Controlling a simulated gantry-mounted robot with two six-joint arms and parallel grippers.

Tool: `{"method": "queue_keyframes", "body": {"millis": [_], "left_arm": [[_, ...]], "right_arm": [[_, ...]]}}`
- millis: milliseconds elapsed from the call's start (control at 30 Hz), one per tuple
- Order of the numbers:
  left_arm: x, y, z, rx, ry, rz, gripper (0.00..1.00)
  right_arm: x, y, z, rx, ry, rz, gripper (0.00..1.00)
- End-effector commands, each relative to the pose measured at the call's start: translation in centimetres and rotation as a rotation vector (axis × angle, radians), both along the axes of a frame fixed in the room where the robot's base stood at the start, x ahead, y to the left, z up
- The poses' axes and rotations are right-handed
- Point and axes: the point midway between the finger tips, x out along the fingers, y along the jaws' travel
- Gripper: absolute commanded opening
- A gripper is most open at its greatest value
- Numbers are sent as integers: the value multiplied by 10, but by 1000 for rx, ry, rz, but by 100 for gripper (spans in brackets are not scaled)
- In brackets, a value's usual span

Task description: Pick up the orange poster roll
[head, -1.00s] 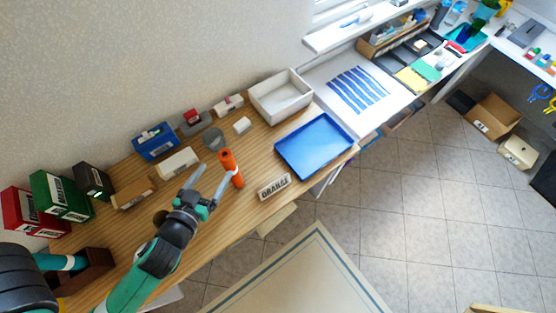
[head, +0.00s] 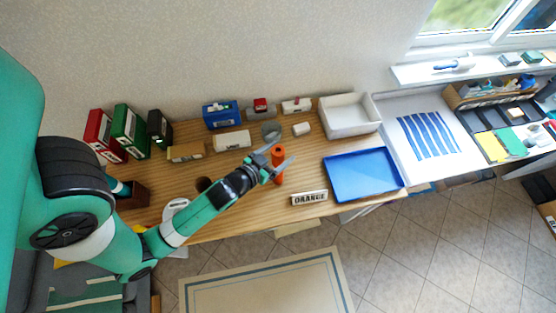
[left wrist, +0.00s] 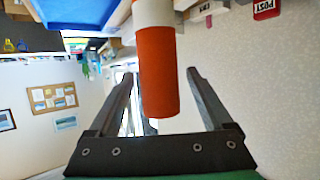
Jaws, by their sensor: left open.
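The orange poster roll (head: 278,166) stands upright on the wooden table, behind the ORANGE sign (head: 309,198). My left gripper (head: 277,163) is at the roll, with a finger on each side of it. In the left wrist view the orange roll (left wrist: 158,70), with a white band, reaches down between the two spread fingers of the left gripper (left wrist: 152,90). The jaws are open, and gaps show on both sides of the roll. The right gripper is not in view.
A blue tray (head: 362,198) lies right of the roll, with a white bin (head: 349,133) behind it. A grey cup (head: 271,131) and a small white box (head: 302,129) stand close behind the roll. Several boxes and binders line the wall side.

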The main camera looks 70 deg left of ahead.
Motion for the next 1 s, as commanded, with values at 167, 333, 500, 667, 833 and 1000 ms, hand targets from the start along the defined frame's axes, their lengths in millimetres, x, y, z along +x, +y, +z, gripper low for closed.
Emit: {"method": "queue_keyframes", "body": {"millis": [167,333,500,667,833,1000], "left_arm": [[19,11,-8,1,0,0,84],[19,12,-9,1,0,0,84],[19,12,-9,0,0,-1,62],[19,11,-9,0,0,-1,33],[19,11,-9,0,0,-1,3],[19,11,-9,0,0,-1,0]], "right_arm": [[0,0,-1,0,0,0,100],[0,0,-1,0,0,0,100],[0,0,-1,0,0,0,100],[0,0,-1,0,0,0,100],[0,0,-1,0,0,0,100],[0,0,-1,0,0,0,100]]}}
